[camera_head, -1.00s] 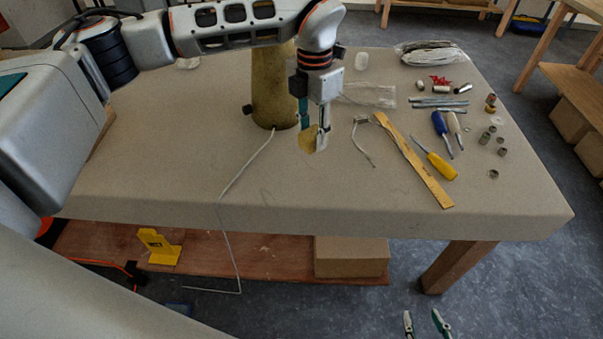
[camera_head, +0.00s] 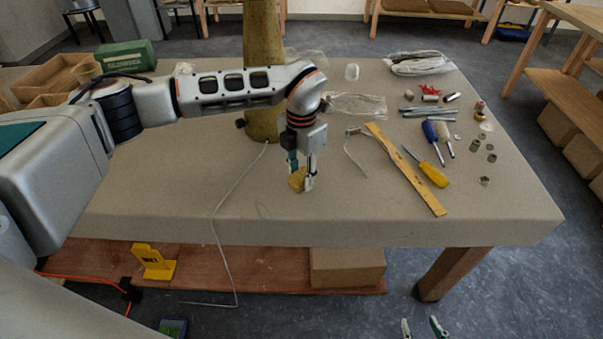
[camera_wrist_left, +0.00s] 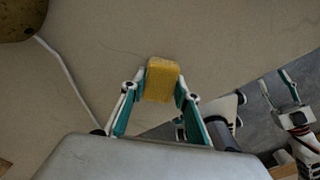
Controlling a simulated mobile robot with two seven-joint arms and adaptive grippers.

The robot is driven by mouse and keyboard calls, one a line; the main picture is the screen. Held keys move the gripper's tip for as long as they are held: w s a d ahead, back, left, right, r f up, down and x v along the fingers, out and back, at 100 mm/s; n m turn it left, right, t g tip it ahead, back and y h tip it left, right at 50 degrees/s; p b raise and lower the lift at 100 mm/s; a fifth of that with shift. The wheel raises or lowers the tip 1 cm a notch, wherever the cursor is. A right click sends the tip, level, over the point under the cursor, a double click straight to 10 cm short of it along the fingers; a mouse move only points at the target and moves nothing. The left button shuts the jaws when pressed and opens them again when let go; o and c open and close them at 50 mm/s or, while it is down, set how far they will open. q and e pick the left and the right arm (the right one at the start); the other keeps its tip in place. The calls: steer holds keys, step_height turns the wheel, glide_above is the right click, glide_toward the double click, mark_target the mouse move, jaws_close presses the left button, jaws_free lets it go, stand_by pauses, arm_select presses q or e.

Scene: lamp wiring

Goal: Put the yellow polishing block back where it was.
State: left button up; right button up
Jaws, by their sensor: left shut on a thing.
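The yellow polishing block (camera_wrist_left: 162,80) is between the fingers of my left gripper (camera_wrist_left: 161,90) in the left wrist view. In the head view the block (camera_head: 297,180) shows at the tips of my left gripper (camera_head: 301,184), which points down over the middle front of the table (camera_head: 180,200). The gripper is shut on it. I cannot tell whether the block touches the tabletop. The two fingertips of my right gripper (camera_head: 422,328) show spread apart beyond the table's front edge. It also shows open and empty in the left wrist view (camera_wrist_left: 276,90).
A brass lamp column (camera_head: 262,80) stands behind my left gripper, with a white cable (camera_head: 222,205) running over the front edge. A wooden ruler (camera_head: 405,170), a yellow screwdriver (camera_head: 432,173) and small parts lie right. The tabletop's front left is clear.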

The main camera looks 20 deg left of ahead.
mark_target(301, 174)
arm_select(q)
steer(key=o, duration=1)
step_height(301, 174, up, 12)
steer(key=shift+w+r+b, duration=0.1)
steer(key=shift+b, duration=0.35)
